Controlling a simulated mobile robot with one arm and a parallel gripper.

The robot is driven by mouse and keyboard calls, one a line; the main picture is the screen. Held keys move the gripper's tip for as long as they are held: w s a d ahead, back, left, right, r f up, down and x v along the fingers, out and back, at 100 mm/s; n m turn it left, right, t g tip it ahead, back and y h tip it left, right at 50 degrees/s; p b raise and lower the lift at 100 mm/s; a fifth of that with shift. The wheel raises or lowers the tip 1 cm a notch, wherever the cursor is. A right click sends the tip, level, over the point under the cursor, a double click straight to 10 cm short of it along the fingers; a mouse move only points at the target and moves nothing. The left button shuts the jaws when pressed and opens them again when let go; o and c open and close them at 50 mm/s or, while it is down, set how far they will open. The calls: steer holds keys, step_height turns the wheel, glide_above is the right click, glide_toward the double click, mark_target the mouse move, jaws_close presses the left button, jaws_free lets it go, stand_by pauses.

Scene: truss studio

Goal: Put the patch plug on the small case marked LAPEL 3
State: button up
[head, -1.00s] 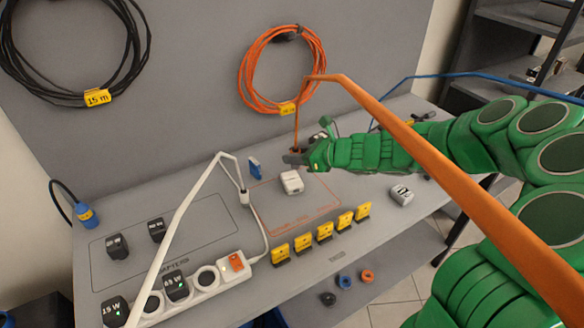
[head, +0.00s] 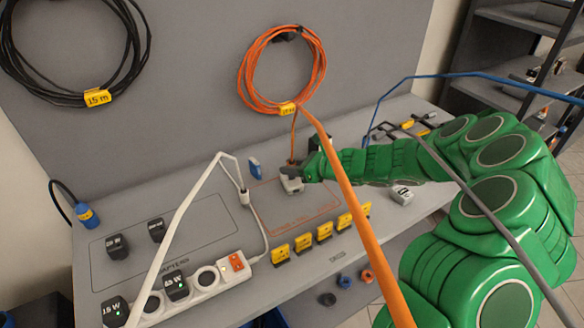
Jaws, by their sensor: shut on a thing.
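My gripper (head: 296,172) is at the far middle of the bench, shut on the patch plug (head: 291,163), a small orange end of the orange cable. A small white case (head: 291,185) stands directly below it, within the orange outline. The plug appears at or just above the case's top; I cannot tell whether they touch. The gripper hides part of both. Neither case's label is readable, so I cannot tell which is LAPEL 3.
The orange cable (head: 350,210) crosses the foreground. Several yellow tags (head: 302,244) stand along the outline's front. A power strip (head: 205,288) with adapters is at front left. A white cable (head: 188,200) and a blue plug (head: 254,168) are left of the case.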

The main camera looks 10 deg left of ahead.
steer(key=shift+f, duration=0.2)
steer(key=shift+f, duration=0.1)
steer(key=o, duration=1)
steer(key=shift+o, duration=0.2)
steer(key=v, duration=1.2)
